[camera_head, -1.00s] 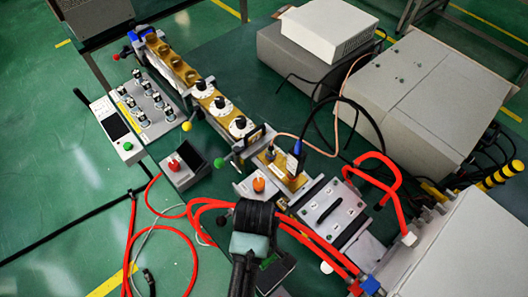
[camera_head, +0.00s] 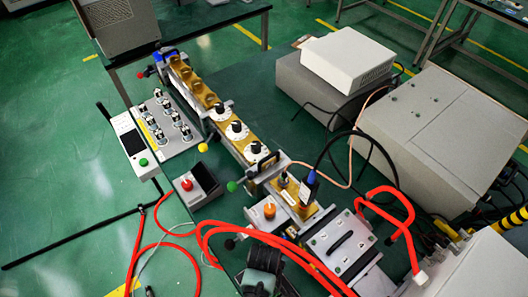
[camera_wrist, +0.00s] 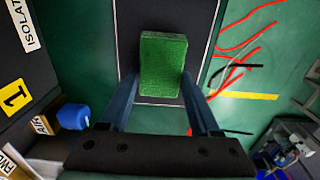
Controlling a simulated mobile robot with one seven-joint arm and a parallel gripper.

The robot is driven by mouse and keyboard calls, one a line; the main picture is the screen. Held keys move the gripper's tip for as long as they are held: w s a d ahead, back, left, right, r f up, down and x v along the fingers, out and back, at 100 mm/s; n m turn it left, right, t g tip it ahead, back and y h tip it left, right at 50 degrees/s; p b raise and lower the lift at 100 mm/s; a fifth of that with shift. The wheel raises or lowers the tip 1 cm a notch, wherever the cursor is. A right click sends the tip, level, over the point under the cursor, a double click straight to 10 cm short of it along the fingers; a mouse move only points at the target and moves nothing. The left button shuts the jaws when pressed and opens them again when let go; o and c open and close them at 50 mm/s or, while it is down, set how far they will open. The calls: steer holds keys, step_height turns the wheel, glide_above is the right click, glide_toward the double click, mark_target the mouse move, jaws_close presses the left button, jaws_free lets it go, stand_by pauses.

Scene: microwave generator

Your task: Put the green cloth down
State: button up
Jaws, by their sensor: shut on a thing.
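The green cloth (camera_wrist: 163,65), a folded block-like pad, sits between the two fingers of my gripper (camera_wrist: 162,82) in the wrist view. My gripper is shut on it. Behind the cloth is a dark rectangular surface with a light outline (camera_wrist: 195,20). I cannot tell how far the cloth is above that surface. In the head view the cloth and my fingertips are hidden, and only part of my arm shows at the bottom middle.
In the wrist view a blue knob (camera_wrist: 73,116) and a yellow label (camera_wrist: 14,97) are at the left. In the head view, red hoses (camera_head: 285,245) cross near my arm, beside the microwave bench (camera_head: 235,130). A white box (camera_head: 347,60) stands behind.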

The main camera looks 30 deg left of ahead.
steer(key=o, duration=1.2)
steer(key=shift+f, duration=0.1)
steer(key=shift+f, duration=0.1)
steer(key=shift+f+b, duration=0.15)
steer(key=shift+b, duration=0.4)
steer(key=r, duration=1.3)
steer(key=shift+d+r, duration=0.15)
steer(key=shift+d, duration=0.1)
steer(key=shift+w, duration=0.1)
